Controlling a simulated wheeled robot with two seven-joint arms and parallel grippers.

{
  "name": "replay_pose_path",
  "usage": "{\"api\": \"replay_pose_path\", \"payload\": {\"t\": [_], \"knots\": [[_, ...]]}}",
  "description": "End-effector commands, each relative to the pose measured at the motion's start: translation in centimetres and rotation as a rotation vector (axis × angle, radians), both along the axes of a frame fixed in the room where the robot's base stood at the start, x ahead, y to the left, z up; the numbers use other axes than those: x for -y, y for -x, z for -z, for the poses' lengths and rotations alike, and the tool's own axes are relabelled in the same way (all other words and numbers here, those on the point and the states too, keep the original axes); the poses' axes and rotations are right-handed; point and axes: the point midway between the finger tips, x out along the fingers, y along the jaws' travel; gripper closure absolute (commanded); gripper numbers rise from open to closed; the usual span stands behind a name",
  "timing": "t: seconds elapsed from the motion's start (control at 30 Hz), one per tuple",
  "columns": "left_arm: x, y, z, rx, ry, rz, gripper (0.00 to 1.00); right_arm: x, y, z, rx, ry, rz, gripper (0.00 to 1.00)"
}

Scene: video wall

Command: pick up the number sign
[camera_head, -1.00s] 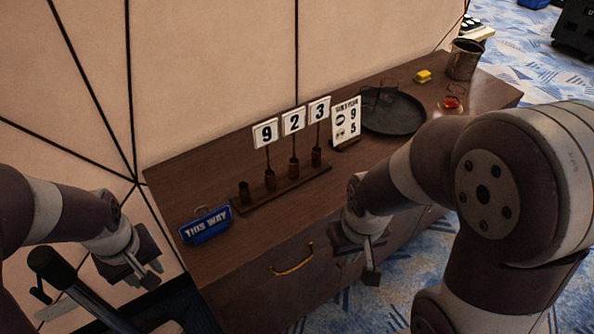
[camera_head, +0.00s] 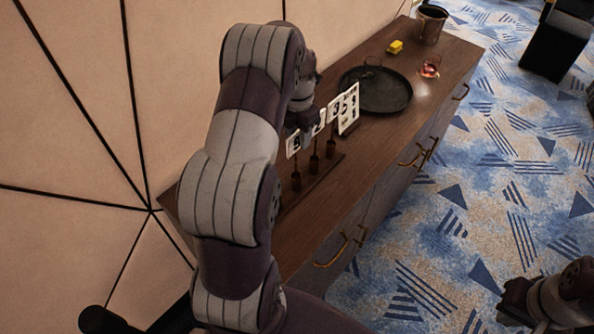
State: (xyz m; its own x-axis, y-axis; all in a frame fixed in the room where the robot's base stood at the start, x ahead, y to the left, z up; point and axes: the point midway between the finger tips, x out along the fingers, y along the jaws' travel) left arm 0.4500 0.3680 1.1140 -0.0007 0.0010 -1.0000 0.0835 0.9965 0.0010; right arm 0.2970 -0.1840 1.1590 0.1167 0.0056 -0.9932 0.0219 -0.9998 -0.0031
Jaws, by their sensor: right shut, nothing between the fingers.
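White number signs stand on thin stems in a dark wooden holder (camera_head: 322,172) on the cabinet. The nearest sign (camera_head: 293,146) and the middle sign (camera_head: 318,126) show partly; the third (camera_head: 334,110) is close beside the score board (camera_head: 349,108). The digits are hard to read now. My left gripper (camera_head: 302,119) is at the top of the signs, pointing down. I cannot tell whether its fingers are open or touch a sign. My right gripper (camera_head: 514,298) is shut and empty at the bottom right, over the carpet, away from the cabinet.
A round black tray (camera_head: 385,98) lies behind the board. A yellow block (camera_head: 395,47), a glass with red contents (camera_head: 429,70) and a metal bucket (camera_head: 431,25) stand further back. The cabinet (camera_head: 335,220) has protruding handles. Carpet (camera_head: 480,180) is free to the right.

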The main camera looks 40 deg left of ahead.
Motion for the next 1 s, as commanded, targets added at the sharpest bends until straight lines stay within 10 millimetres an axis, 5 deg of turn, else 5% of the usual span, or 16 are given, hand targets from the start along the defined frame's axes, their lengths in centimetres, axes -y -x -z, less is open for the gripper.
{"api": "replay_pose_path", "payload": {"t": [0.13,0.3,0.47,0.5,0.6,0.63,1.0], "knots": [[-0.6,0.4,2.1,-0.006,0.003,-0.001,0.62,0.0,0.0,-2.5,0.000,0.000,0.000,1.00],[-0.6,0.3,4.5,-0.001,0.001,0.001,0.62,0.0,0.0,-2.6,0.000,0.000,0.000,1.00],[-0.6,0.2,4.7,0.000,0.000,0.001,0.62,0.0,0.0,-2.5,0.000,0.000,0.000,1.00],[-0.6,0.2,4.7,0.000,0.000,0.002,0.65,0.0,0.0,-2.5,0.000,0.000,0.000,1.00],[-0.6,0.2,4.7,0.000,0.000,0.002,0.97,0.0,0.0,-2.5,0.000,0.000,0.000,1.00],[-0.6,0.2,4.7,0.000,0.000,0.002,1.00,0.0,0.0,-2.5,0.000,0.000,0.000,1.00],[-0.6,0.1,3.9,0.003,-0.002,0.002,1.00,0.0,0.0,-2.0,0.000,0.000,0.000,1.00]]}}
